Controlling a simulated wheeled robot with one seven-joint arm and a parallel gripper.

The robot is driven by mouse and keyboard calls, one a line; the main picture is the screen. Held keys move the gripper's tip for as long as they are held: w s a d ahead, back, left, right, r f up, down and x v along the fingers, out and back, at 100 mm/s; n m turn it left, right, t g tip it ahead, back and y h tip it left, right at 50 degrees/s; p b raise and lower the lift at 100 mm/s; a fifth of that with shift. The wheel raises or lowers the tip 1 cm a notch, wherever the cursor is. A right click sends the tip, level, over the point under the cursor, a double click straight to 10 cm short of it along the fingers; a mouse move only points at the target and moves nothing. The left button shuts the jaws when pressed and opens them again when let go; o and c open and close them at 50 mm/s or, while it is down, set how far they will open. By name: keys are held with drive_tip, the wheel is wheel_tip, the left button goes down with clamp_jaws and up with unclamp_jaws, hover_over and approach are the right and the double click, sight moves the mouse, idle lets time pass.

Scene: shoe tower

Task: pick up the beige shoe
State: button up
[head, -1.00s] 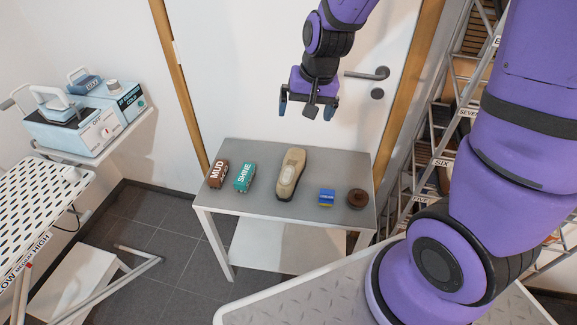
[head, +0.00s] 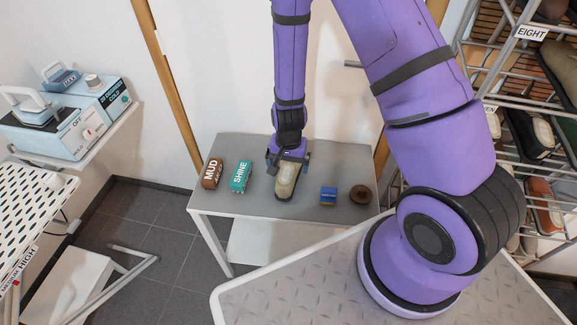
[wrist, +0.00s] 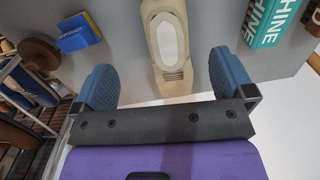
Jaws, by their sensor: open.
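The beige shoe (head: 286,184) lies on the grey table, its length pointing away from me, with a pale oval patch on its top. My gripper (head: 287,158) points down over the far part of the shoe and hides that part in the head view. In the wrist view the shoe (wrist: 167,50) shows between and beyond the two blue fingertips of my gripper (wrist: 167,80). The fingers are open, with a gap on either side of the shoe. I cannot tell the exact height of the fingertips over the table.
On the grey table (head: 258,207), the brown MUD brush (head: 211,173) and teal SHINE brush (head: 241,177) stand left of the shoe. A blue and yellow box (head: 328,196) and a brown round tin (head: 360,194) sit to its right. A shoe rack (head: 530,130) stands at the right.

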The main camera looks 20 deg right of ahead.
sight(288, 177)
wheel_tip(288, 177, down, 5)
drive_tip(key=shift+f, duration=0.1)
drive_tip(key=shift+w+a+f, duration=0.15)
drive_tip(key=shift+a+f, duration=0.05)
drive_tip(key=shift+f, duration=1.1)
drive_tip(key=shift+w+a+f, duration=0.15)
drive_tip(key=shift+f, duration=1.15)
drive_tip(key=c, duration=1.3)
drive_tip(key=shift+r, duration=0.1)
